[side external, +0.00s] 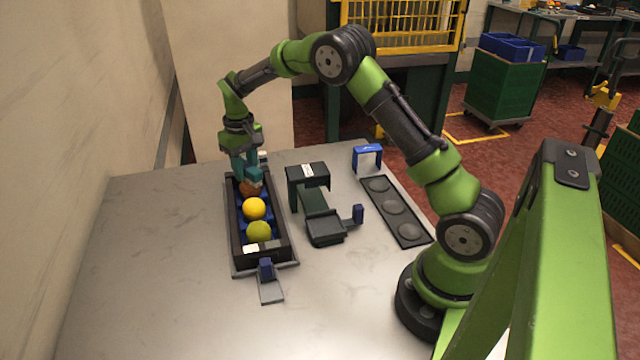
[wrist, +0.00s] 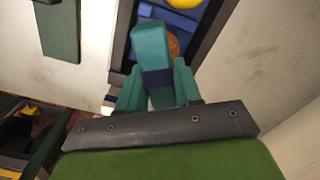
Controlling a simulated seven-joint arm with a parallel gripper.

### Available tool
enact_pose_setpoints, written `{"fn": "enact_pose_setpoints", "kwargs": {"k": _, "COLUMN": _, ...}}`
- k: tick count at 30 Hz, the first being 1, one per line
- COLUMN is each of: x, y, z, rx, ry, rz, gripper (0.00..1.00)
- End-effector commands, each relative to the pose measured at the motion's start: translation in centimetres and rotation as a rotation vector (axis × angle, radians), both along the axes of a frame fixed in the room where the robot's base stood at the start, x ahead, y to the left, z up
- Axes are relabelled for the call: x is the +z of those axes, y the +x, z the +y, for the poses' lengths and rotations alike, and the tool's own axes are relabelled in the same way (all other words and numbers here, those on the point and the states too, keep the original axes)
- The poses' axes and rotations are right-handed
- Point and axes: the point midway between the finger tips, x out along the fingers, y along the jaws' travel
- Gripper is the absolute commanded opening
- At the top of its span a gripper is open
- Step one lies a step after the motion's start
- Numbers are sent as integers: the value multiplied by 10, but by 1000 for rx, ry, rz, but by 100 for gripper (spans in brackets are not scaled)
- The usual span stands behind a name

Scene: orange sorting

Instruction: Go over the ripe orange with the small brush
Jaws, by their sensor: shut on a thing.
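The orange-brown ball, the ripe orange (side external: 250,189), sits at the far end of a long black tray (side external: 234,225). It is partly hidden by my gripper (side external: 243,165) and what it holds. In the wrist view the orange (wrist: 173,47) shows just behind a teal block with a dark blue band, which looks like the small brush (wrist: 150,45). My gripper (wrist: 157,88) is shut on this brush. The brush is over or against the orange; I cannot tell whether they touch. A yellow ball (side external: 254,209) and a yellow-green ball (side external: 259,232) lie nearer in the tray.
A black stand with a raised bridge (side external: 308,173) and a low platform (side external: 325,229) stands right of the tray. The table's left side is clear.

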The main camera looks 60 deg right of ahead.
Motion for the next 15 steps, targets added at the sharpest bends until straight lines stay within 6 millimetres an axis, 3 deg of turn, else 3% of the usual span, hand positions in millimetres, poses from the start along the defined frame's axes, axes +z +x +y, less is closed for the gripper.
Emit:
{"fn": "enact_pose_setpoints", "kwargs": {"k": 7, "x": 0, "y": -10, "z": 3, "rx": 2, "ry": 0, "rz": 0, "gripper": 3}}
{"fn": "enact_pose_setpoints", "kwargs": {"k": 15, "x": -1, "y": 4, "z": -1, "rx": 0, "ry": 0, "rz": -1, "gripper": 3}}
